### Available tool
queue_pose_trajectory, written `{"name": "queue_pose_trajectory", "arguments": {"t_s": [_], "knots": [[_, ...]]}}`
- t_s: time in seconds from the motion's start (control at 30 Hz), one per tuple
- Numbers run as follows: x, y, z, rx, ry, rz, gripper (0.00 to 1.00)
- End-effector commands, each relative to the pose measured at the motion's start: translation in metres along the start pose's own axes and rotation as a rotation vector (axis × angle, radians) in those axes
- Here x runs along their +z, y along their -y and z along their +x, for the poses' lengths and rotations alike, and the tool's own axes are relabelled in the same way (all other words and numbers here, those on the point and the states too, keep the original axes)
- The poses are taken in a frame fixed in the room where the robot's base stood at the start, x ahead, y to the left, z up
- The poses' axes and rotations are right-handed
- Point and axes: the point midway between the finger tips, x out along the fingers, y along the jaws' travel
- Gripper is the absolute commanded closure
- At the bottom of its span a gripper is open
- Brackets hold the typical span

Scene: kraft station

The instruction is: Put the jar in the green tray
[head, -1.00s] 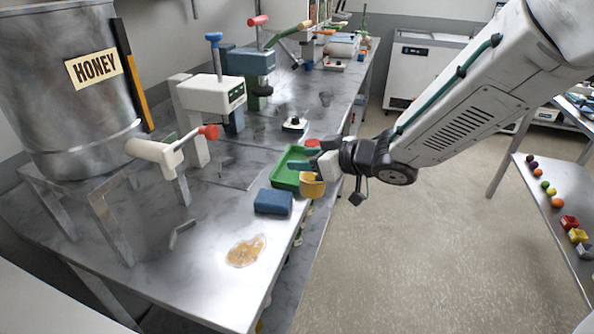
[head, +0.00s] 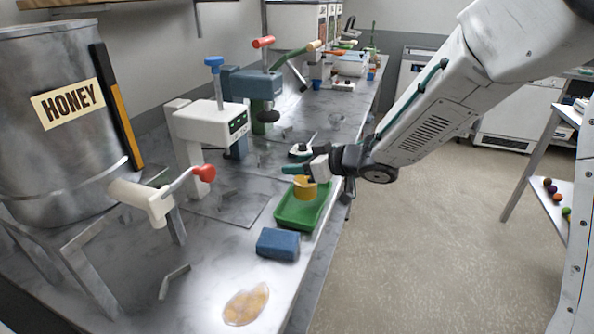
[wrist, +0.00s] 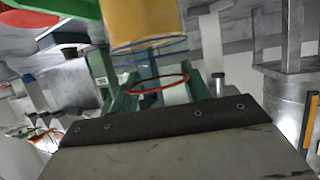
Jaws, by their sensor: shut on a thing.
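The jar (head: 305,188) is a small yellow cylinder, held in my gripper (head: 303,172). In the head view it shows over the far half of the green tray (head: 291,222), within its outline. I cannot tell whether it touches the tray floor. The tray is a shallow rectangle near the bench's right edge, its near part empty. In the wrist view the yellow jar (wrist: 140,22) fills the top middle, with clear glass at its end, between the green fingers (wrist: 155,92). The fingertips are partly hidden.
A blue block (head: 278,244) sits just in front of the tray. An amber puddle-like patch (head: 246,304) lies nearer. A white press (head: 208,125), a valve with a red knob (head: 203,173) and a honey drum (head: 60,120) stand left. A small white scale-like device (head: 302,150) is behind the tray.

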Motion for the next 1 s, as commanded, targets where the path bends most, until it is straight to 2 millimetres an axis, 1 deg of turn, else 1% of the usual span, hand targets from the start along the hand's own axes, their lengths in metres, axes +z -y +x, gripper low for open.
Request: {"name": "queue_pose_trajectory", "arguments": {"t_s": [0.03,0.1,0.2,0.57,0.6,0.67,0.7,1.0], "knots": [[0.009,-0.001,0.002,0.002,0.003,0.006,1.00],[0.019,-0.003,0.005,0.003,0.003,0.007,1.00],[0.026,-0.004,0.007,0.007,0.001,0.006,1.00],[0.030,-0.006,0.007,0.008,0.000,0.005,1.00],[0.031,-0.006,0.007,0.009,0.002,0.005,0.50],[0.031,-0.006,0.007,0.009,0.001,0.005,0.34],[0.031,-0.006,0.007,0.009,0.001,0.005,0.32],[0.028,-0.006,0.006,0.010,0.000,0.004,0.32]]}}
